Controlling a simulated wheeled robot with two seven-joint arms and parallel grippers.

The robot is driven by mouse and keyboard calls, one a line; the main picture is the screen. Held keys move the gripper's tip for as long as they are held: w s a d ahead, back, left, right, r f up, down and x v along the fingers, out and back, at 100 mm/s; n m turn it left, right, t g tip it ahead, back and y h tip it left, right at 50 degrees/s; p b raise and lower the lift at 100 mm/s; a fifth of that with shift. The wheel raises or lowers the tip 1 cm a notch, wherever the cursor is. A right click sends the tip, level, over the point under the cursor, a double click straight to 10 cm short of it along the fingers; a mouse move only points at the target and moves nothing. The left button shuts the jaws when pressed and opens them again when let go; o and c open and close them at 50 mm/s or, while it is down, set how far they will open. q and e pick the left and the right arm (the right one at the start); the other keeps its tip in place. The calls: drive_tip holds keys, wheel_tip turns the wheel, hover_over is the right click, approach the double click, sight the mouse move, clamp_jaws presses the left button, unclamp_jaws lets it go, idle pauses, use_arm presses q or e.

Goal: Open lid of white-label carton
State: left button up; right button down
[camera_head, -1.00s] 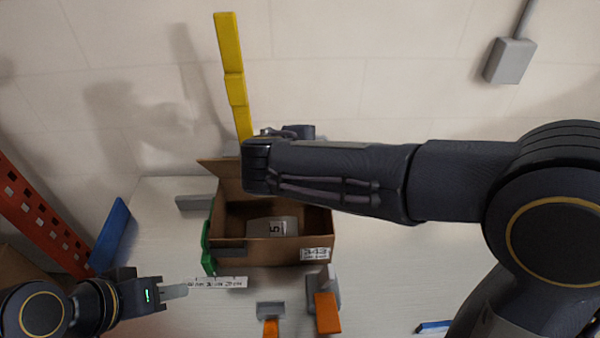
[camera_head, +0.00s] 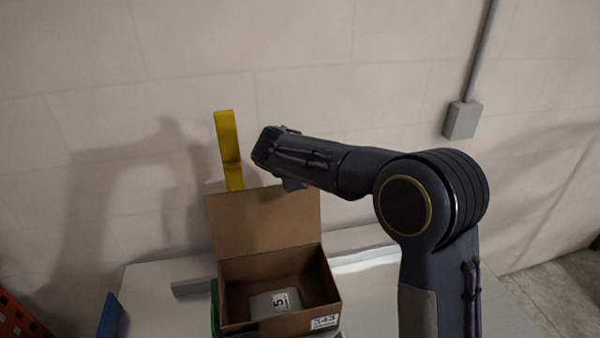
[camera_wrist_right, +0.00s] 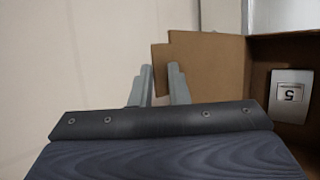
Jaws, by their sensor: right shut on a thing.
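A brown carton (camera_head: 288,265) with a white label (camera_head: 324,322) reading 343 stands on the table at lower middle. Its lid (camera_head: 262,222) stands up at the back, so the inside shows. The lid also shows in the right wrist view (camera_wrist_right: 208,66). My right gripper (camera_wrist_right: 162,75) is shut on the lid's edge, which lies between its two fingers. In the head view my right arm reaches in from the right, and its fingers are mostly hidden behind the lid. My left gripper is out of view.
A grey item (camera_head: 272,303) with a label reading 5 lies inside the carton. A yellow upright bar (camera_head: 228,150) stands behind the lid, near the wall. Blue (camera_head: 110,316) and green (camera_head: 214,305) pieces stand left of the carton. A grey wall box (camera_head: 462,120) is at right.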

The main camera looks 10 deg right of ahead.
drive_tip(key=shift+w+r, duration=0.1)
drive_tip(key=shift+w, duration=0.25)
drive_tip(key=c, duration=1.6)
unclamp_jaws()
drive_tip(key=shift+w, duration=0.1)
drive_tip(key=shift+s+a+r, duration=0.25)
drive_tip(key=shift+s, duration=0.1)
drive_tip(key=b+v, duration=0.1)
drive_tip(key=v, duration=0.5)
drive_tip(key=shift+r+b, duration=0.35)
drive_tip(key=shift+s+a+f, duration=0.1)
drive_tip(key=shift+s, duration=0.1)
